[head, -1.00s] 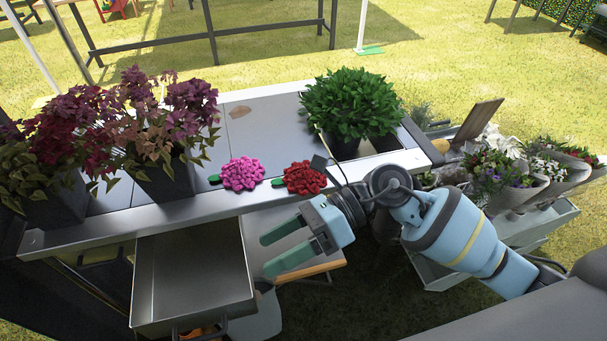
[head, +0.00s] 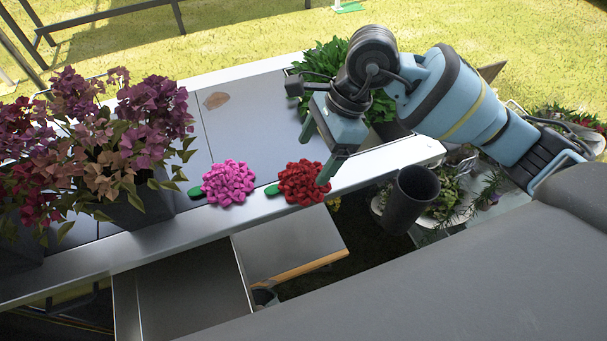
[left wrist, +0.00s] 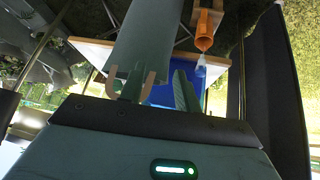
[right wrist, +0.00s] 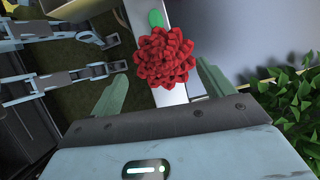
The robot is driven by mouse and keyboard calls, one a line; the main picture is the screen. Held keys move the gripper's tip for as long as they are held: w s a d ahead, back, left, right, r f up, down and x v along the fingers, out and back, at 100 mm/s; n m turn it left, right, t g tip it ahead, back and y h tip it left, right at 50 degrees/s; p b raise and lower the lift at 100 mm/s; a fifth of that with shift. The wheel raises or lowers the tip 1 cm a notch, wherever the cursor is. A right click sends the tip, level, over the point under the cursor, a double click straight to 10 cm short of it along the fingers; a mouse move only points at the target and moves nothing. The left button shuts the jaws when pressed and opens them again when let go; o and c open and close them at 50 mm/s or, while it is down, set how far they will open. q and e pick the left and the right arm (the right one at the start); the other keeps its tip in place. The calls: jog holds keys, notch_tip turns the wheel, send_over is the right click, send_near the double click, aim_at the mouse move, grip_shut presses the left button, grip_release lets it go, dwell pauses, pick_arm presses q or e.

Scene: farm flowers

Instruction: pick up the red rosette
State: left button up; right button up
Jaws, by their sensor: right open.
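The red rosette (head: 302,184) lies on the front edge of the grey work table, with a green tab at its left. My right gripper (head: 318,152) is open and points down just above and beside the rosette, one finger overlapping its right side in the head view. In the right wrist view the rosette (right wrist: 164,57) shows between the two spread fingers (right wrist: 160,88), with nothing gripped; I cannot tell the exact height gap. My left gripper (left wrist: 160,88) shows only in the left wrist view, its fingers apart, away from the rosette.
A pink rosette (head: 229,183) lies close to the left of the red one. Potted purple flowers (head: 155,110) stand further left. A green leafy plant (head: 325,58) is behind my right arm. A dark cylindrical pot (head: 411,197) and an open drawer (head: 185,290) are in front of the table.

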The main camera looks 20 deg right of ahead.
aim_at(304, 173)
jog(key=shift+x, duration=0.8)
jog(key=shift+f, duration=0.25)
jog(key=x, duration=0.3)
jog(key=shift+w+f, duration=0.15)
jog(key=shift+f, duration=0.1)
jog(key=shift+a+f, duration=0.2)
jog(key=shift+f, duration=0.4)
pick_arm(q)
jog(key=shift+w+r, duration=0.45)
jog(key=shift+w, duration=0.25)
pick_arm(e)
jog(key=shift+c, duration=0.2)
jog(key=c, duration=1)
pick_arm(q)
jog(key=shift+s, duration=0.15)
jog(key=shift+f, duration=0.1)
pick_arm(e)
jog(key=shift+r, duration=0.1)
